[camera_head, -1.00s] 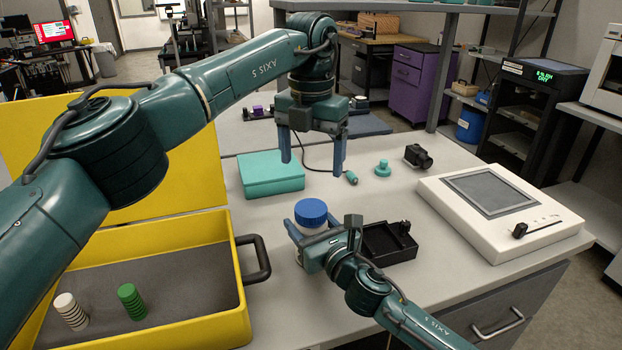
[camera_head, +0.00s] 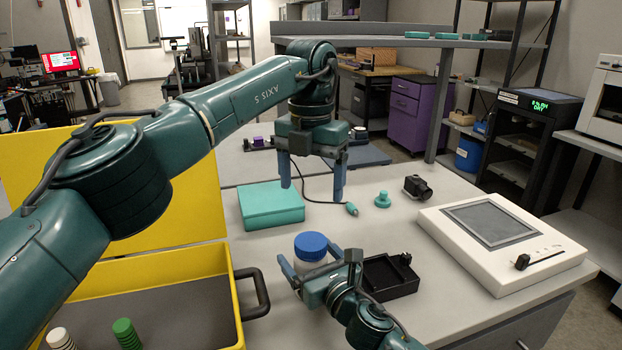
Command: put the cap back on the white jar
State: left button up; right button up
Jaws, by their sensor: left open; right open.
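The white jar (camera_head: 309,265) stands on the grey table with the blue cap (camera_head: 311,244) on its top. I cannot tell whether the cap is screwed tight. My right gripper (camera_head: 309,257) is open, low at the jar, with one finger on its left and one on its right. It hides the jar's lower part, and contact is unclear. My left gripper (camera_head: 312,190) is open and empty, pointing down behind the jar, above the table to the right of a teal box.
The teal box (camera_head: 271,206) and black tray (camera_head: 392,281) flank the jar. A teal knobbed piece (camera_head: 382,200), a small black camera (camera_head: 417,187) and a white device with a screen (camera_head: 450,265) lie right. An open yellow case (camera_head: 160,285) stands left.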

jog(key=v, duration=1.3)
jog(key=shift+d, duration=0.1)
jog(key=shift+s, duration=0.1)
